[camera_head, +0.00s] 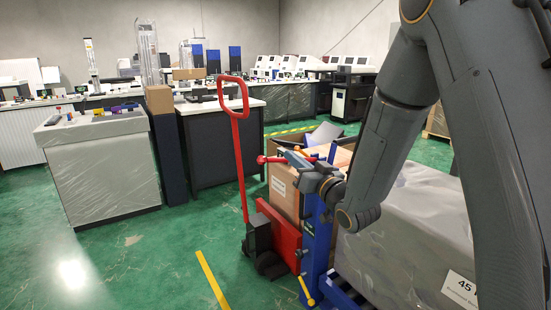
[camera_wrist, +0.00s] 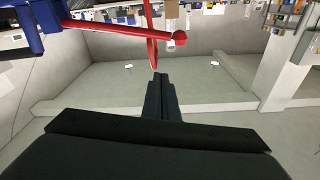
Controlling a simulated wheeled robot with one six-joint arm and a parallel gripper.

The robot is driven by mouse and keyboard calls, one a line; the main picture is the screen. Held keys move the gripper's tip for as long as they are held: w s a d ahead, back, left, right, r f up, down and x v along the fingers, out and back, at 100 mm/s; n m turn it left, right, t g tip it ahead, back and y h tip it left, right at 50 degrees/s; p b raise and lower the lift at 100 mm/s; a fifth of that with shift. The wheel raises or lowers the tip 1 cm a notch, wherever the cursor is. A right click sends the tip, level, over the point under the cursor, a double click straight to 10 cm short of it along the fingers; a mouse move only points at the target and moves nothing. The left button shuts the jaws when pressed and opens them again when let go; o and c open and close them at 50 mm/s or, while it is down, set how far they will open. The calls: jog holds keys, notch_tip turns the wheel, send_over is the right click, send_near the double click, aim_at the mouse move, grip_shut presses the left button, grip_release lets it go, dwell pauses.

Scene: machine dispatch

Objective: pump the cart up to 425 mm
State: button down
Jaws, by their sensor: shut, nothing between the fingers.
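The cart has a tall red loop handle (camera_head: 237,120), a red body (camera_head: 282,233) and a blue post (camera_head: 318,240). A red lever with a ball end (camera_head: 262,160) sticks out to the left near the top of the post. In the wrist view the red lever (camera_wrist: 112,29) crosses the upper left, its ball (camera_wrist: 180,39) just beyond and right of my fingertips. My gripper (camera_wrist: 159,76) is shut and empty, apart from the lever as far as I can tell. In the head view my wrist partly hides the post top. No height reading is legible.
A cardboard box (camera_head: 283,190) stands behind the post. A grey wrapped load (camera_head: 410,245) is at the right, under my arm. A yellow lever (camera_head: 306,290) is low on the post. Benches (camera_head: 103,170) stand behind; green floor at the left is free.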

jog(key=p+x, duration=0.2)
jog(key=x, duration=0.8)
jog(key=shift+s+a+f, duration=0.1)
jog(key=shift+s+f, duration=0.1)
jog(key=shift+f, duration=0.45)
jog(key=shift+s+f, duration=0.2)
jog(key=shift+f, duration=0.45)
jog(key=shift+s+f, duration=0.2)
jog(key=shift+f, duration=0.45)
jog(key=shift+f, duration=0.1)
